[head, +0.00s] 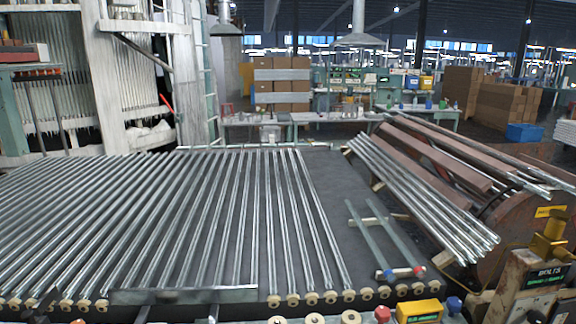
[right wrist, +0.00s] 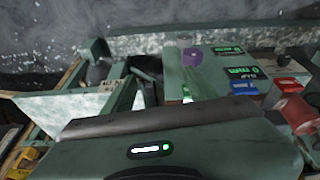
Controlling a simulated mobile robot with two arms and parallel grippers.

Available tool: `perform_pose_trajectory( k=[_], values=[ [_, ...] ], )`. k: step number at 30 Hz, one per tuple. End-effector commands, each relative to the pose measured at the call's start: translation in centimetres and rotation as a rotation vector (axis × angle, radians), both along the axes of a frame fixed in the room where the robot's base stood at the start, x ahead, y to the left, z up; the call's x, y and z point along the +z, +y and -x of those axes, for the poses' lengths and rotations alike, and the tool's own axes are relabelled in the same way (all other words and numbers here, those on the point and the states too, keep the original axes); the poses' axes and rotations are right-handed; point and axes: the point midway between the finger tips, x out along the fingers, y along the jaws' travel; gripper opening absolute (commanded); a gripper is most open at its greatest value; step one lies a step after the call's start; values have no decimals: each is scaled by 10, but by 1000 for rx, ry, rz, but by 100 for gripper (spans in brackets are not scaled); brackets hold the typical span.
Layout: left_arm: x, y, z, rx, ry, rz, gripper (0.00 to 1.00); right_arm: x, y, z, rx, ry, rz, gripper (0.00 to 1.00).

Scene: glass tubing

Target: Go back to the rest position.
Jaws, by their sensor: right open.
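No gripper shows clearly in the head view. In the right wrist view, what looks like the body of my right gripper (right wrist: 160,130) fills the lower part, dark grey-green with a small lit strip. I see nothing held there, and its fingertips are hard to make out. The left gripper is not in view. Many glass tubes (head: 225,215) lie side by side on the dark table (head: 325,185) in the head view.
A bundle of tubes (head: 425,195) lies sloped on the right, beside brown beams (head: 440,155). A row of rollers (head: 311,298) lines the table's front edge. A control box with green displays (right wrist: 230,70) stands close ahead in the wrist view. Workbenches (head: 300,118) stand behind.

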Motion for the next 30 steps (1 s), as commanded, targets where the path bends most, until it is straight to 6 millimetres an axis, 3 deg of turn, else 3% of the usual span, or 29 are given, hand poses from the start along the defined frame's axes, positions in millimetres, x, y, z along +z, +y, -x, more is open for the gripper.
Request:
perform_pose_trajectory(
  k=[5, 10, 14, 18, 24, 30],
  values=[
    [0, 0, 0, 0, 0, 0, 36, -66, 1, 0, 4, 32, 3, 57],
    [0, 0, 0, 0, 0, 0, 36, -150, 0, 15, 10, 66, 5, 57],
    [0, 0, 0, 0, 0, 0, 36, -215, -4, 42, 16, 96, 9, 57],
    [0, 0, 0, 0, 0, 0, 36, -275, -10, 85, 24, 130, 14, 57],
    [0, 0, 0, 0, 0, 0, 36, -330, -23, 152, 32, 166, 19, 57],
    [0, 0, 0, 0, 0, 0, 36, -349, -31, 192, 38, 183, 23, 57]
  ],
)
